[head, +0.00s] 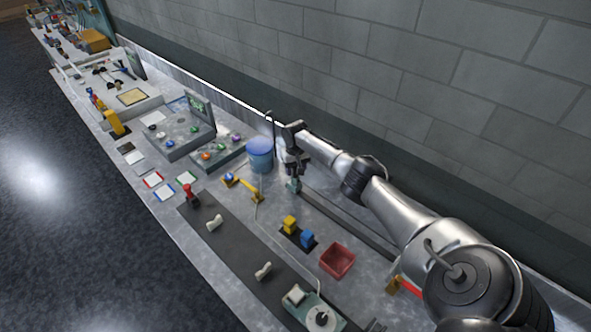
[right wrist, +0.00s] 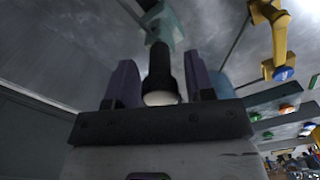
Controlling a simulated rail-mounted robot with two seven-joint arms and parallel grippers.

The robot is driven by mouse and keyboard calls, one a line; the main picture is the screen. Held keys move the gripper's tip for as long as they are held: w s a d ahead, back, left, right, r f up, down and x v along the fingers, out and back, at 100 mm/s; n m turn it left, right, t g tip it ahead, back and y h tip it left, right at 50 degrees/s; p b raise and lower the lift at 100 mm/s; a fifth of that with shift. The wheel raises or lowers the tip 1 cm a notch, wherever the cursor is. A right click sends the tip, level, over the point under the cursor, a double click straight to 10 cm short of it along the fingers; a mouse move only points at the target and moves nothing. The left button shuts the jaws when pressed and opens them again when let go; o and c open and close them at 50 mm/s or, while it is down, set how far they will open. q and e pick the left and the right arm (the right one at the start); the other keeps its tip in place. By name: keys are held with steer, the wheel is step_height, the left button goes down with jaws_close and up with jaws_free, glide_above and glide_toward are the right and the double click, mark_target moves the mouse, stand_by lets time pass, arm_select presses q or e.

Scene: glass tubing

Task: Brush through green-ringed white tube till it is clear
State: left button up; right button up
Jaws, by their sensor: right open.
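My right gripper (head: 292,177) points down at the back of the bench, just right of the blue bucket. In the right wrist view its two fingers (right wrist: 161,88) are apart. Between them stands a black handle (right wrist: 159,68) with a pale round end; gaps show on both sides. The handle's far end meets a teal holder (right wrist: 165,25), which also shows below the gripper in the head view (head: 293,187). Small white pieces (head: 214,223) (head: 263,271) lie on the dark mat; no green ring can be made out on them. My left gripper is out of view.
The blue bucket (head: 260,160) stands beside the gripper. Yellow and blue blocks (head: 291,225) (head: 307,239), a red tray (head: 337,262) and a teal fixture (head: 318,312) stand nearer. The dark mat (head: 235,246) has bare stretches. The grey wall rises close behind.

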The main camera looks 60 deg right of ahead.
step_height(320, 180, up, 13)
steer(key=shift+p, duration=0.4)
steer(key=shift+r, duration=0.1)
stand_by(0.4)
